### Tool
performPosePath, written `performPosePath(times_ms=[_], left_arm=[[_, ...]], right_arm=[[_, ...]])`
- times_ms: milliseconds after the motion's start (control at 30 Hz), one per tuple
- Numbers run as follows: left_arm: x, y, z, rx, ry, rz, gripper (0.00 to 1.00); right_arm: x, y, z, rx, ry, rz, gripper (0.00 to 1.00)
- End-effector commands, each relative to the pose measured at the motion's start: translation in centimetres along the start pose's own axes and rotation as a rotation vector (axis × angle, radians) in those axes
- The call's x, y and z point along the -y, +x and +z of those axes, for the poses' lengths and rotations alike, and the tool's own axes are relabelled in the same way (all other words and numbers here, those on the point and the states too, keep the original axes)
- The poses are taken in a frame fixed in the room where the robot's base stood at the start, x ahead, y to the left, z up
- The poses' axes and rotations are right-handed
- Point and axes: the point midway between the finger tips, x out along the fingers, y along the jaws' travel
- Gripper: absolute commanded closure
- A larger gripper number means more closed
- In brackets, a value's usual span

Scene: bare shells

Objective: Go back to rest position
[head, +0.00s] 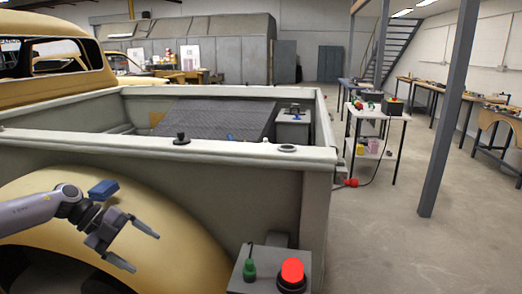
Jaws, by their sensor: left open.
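My left arm comes in from the left, low over the yellow fender (185,225) of a truck. My left gripper (146,252) is open and empty, its two fingers spread and pointing to the lower right. A blue block (103,189) shows just above the wrist, and it seems to rest on the fender. I cannot tell how close it is to the arm. My right gripper is not in view.
The truck's grey bed wall (250,190) stands just beyond the arm. A grey box with a red button (292,272) and a green-based part (249,268) is at the bottom. A white cart (375,115) and a grey post (447,115) stand right.

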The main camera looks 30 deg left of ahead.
Motion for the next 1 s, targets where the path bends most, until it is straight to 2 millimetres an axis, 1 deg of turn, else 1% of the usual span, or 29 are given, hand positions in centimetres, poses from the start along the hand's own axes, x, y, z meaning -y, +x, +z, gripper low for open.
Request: performPosePath(times_ms=[33,100,200,300,400,567,700,767,900,1000], left_arm=[[-0.8,3.1,-0.7,-0.043,-0.023,-0.076,0.15],[-1.4,6.4,-1.5,-0.076,-0.056,-0.178,0.15],[-2.3,10.5,-2.8,-0.104,-0.126,-0.319,0.15],[-3.3,14.1,-4.2,-0.110,-0.223,-0.452,0.15],[-4.4,17.2,-5.7,-0.097,-0.345,-0.569,0.15],[-6.9,21.3,-7.9,-0.037,-0.580,-0.708,0.15],[-9.6,24.4,-10.2,0.036,-0.816,-0.767,0.15],[-10.9,25.6,-11.4,0.070,-0.921,-0.774,0.15],[-13.8,28.1,-14.5,0.141,-1.157,-0.751,0.15],[-15.3,29.4,-16.5,0.175,-1.289,-0.713,0.15]], right_arm=[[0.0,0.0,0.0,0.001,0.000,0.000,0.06],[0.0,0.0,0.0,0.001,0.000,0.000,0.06],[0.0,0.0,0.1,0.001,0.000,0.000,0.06],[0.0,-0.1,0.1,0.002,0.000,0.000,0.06],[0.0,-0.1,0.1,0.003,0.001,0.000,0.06],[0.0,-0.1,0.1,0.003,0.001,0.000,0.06],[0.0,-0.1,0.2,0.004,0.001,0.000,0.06],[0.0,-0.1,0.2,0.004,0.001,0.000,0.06],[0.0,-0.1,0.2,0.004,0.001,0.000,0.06],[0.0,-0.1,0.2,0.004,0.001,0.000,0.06]])
